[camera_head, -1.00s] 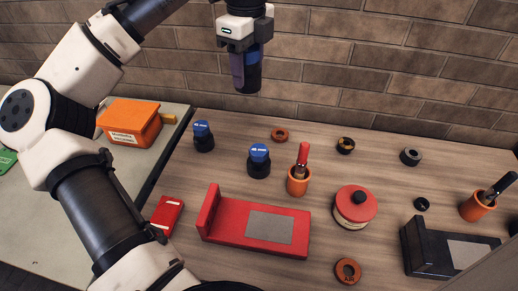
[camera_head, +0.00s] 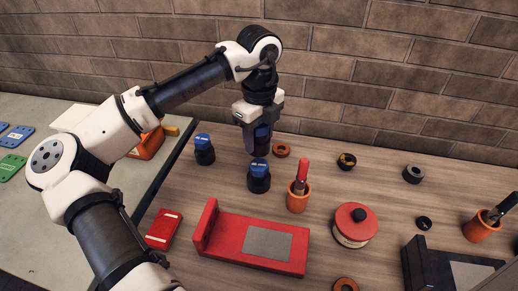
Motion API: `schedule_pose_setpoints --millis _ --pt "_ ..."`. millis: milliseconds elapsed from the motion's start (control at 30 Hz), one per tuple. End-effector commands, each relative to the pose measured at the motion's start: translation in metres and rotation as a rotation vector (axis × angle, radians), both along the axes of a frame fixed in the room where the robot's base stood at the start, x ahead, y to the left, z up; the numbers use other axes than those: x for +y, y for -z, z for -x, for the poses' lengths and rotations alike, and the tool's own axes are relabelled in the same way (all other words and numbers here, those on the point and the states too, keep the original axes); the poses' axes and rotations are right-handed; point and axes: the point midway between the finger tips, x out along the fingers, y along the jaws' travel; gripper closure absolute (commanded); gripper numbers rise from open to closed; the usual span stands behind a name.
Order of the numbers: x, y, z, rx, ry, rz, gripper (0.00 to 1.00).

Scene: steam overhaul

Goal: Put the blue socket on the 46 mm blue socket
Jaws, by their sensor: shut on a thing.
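My gripper (camera_head: 257,134) points down over the back middle of the wooden table. It is shut on a dark socket with a blue band (camera_head: 263,142), held upright. One finger hides part of this socket. A dark socket with a blue top (camera_head: 259,177) stands on the table just below it in the picture, slightly nearer the camera. A similar blue-topped socket (camera_head: 204,150) stands further left. Their labels are too small to read, so I cannot tell which is 46 mm. I cannot tell whether the held socket touches anything.
An orange ring (camera_head: 282,150) lies close to the right of my gripper. An orange cup with a red-handled tool (camera_head: 298,196) stands right of the nearer blue-topped socket. A red holder (camera_head: 255,245) lies in front. A brick wall is behind.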

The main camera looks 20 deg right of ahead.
Motion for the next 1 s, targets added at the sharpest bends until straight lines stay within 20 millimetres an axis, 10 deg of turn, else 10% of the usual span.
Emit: schedule_pose_setpoints --millis 867,900,1000 --pt "0.0 0.056 0.0 -0.001 -0.001 0.002 0.88" --pt "0.0 0.056 0.0 -0.001 -0.001 0.0 0.47" --pt "0.0 0.056 0.0 -0.001 -0.001 0.0 0.34"
